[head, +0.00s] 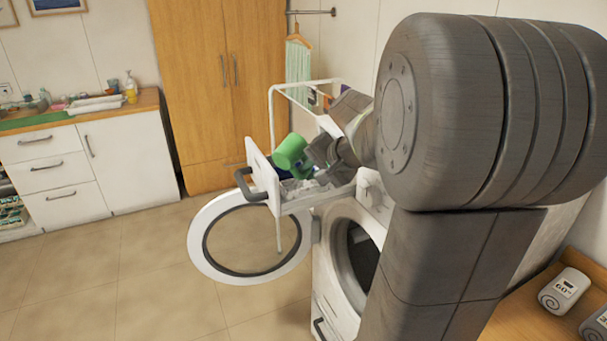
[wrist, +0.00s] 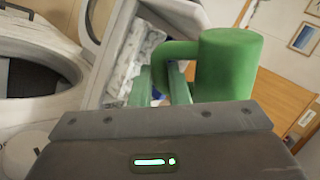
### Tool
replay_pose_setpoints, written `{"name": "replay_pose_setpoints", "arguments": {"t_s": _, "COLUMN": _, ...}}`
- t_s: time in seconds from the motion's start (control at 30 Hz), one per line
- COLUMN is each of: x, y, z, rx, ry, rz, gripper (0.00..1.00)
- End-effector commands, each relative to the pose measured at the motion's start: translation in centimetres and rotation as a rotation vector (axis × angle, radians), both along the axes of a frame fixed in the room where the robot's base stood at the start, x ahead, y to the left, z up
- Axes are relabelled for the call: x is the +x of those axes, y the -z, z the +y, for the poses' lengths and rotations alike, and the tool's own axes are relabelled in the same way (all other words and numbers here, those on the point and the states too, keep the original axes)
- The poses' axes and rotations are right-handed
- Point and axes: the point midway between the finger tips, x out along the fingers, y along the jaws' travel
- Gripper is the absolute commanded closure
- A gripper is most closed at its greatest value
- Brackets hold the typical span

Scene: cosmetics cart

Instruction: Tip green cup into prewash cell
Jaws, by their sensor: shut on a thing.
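The green cup (head: 290,152) is held by my gripper (head: 318,158) above the open detergent drawer (head: 268,182) of the washing machine. The cup looks tilted in the head view. In the wrist view the green cup (wrist: 228,65) is at the upper right, with its handle toward the fingers of my gripper (wrist: 162,85). The gripper is shut on the handle. The drawer (wrist: 135,62) shows below the cup, with pale compartments. I cannot tell which compartment lies under the cup, and its mouth and contents are hidden.
The washing machine's round door (head: 205,245) stands open to the left, below the drawer. A white rack (head: 272,105) stands behind the drawer. A counter with white cabinets (head: 130,165) is at the left. Rolled towels (head: 563,290) lie on a wooden surface at the lower right.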

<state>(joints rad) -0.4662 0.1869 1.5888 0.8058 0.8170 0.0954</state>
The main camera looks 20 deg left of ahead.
Motion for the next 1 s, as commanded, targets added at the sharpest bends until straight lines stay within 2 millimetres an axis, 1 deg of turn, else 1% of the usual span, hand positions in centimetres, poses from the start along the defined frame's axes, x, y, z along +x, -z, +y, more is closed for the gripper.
{"name": "replay_pose_setpoints", "arguments": {"t_s": 0.67, "x": 0.46, "y": 0.56, "z": -0.07, "rx": 0.014, "ry": -0.001, "rz": 0.08, "gripper": 1.0}}
{"name": "replay_pose_setpoints", "arguments": {"t_s": 1.0, "x": 0.37, "y": 0.38, "z": -0.04, "rx": 0.02, "ry": -0.001, "rz": 0.12, "gripper": 1.0}}
